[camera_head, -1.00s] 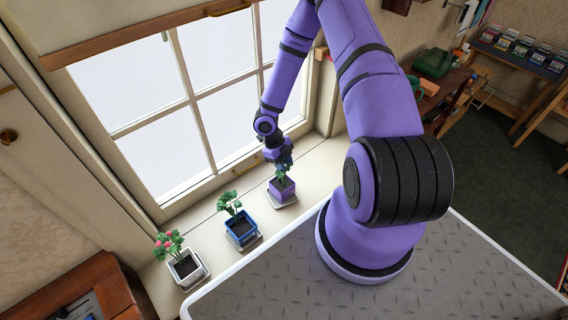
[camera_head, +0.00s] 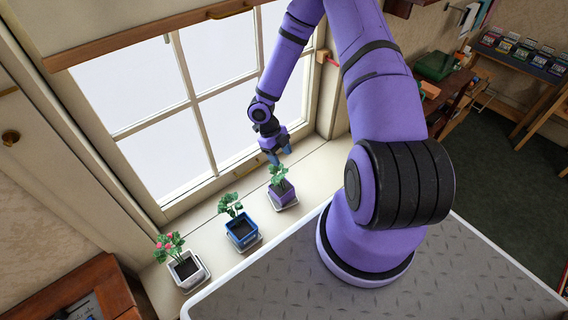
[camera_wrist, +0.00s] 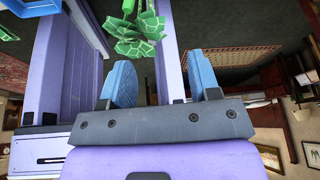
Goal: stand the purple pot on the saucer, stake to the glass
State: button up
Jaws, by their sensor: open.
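The purple pot (camera_head: 280,193) stands on its pale saucer (camera_head: 290,206) on the windowsill, at the right end of a row of pots. It looks upright. Its green plant (camera_head: 278,174) rises toward the window side; the stake cannot be made out. My gripper (camera_head: 280,158) is above the plant, apart from the pot, with nothing between its fingers. In the wrist view my gripper (camera_wrist: 165,85) shows two blue fingers spread apart, with green leaves (camera_wrist: 137,30) beyond them. The pot is not clearly visible there. The glass (camera_head: 225,115) is behind the row.
A blue pot (camera_head: 240,229) with a green plant stands left of the purple pot on the sill (camera_head: 318,172). A white pot (camera_head: 186,268) with pink flowers stands further left. Free sill lies right of the purple pot. A wooden rail (camera_head: 150,37) crosses the window top.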

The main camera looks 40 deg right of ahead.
jog(key=v, duration=0.6)
jog(key=shift+r, duration=0.4)
jog(key=shift+w, duration=0.15)
